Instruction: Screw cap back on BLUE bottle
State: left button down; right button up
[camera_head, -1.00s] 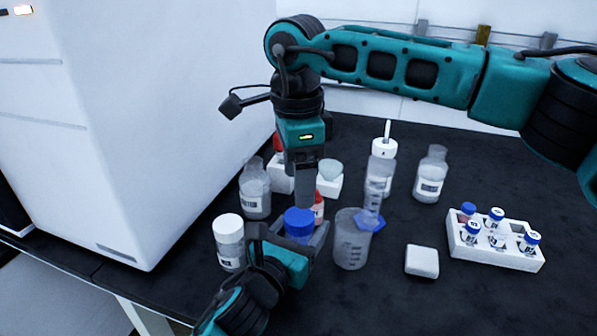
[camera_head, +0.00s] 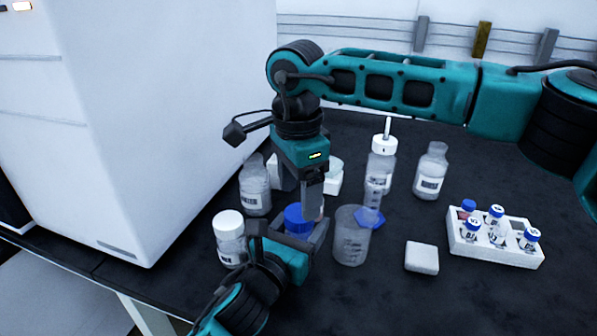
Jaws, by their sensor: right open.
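A blue cap (camera_head: 297,216) sits at the top of the bottle at the front centre; the bottle's body is mostly hidden. My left gripper (camera_head: 290,236) reaches in from the front left, with its fingers on either side of the bottle below the cap. Whether the fingers press on it is unclear. My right gripper (camera_head: 312,208) points down from above and is open. Its fingertips are just right of the blue cap and overlap its edge in the picture; I cannot tell whether they touch it.
A white-capped bottle (camera_head: 228,240) stands left of my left gripper. Behind are clear bottles (camera_head: 255,190) (camera_head: 431,172). A white vial rack (camera_head: 495,248) and white block (camera_head: 421,257) lie right.

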aim_at(300, 212)
jog(key=shift+f, duration=2.2)
jog(key=c, duration=1.1)
jog(key=o, duration=1.3)
jog(key=shift+c, duration=0.2)
jog(key=shift+r, duration=0.15)
notch_tip(300, 212, up, 12)
jog(key=shift+s, duration=0.15)
pick_arm(q)
jog(key=shift+c, duration=0.8)
grip_release()
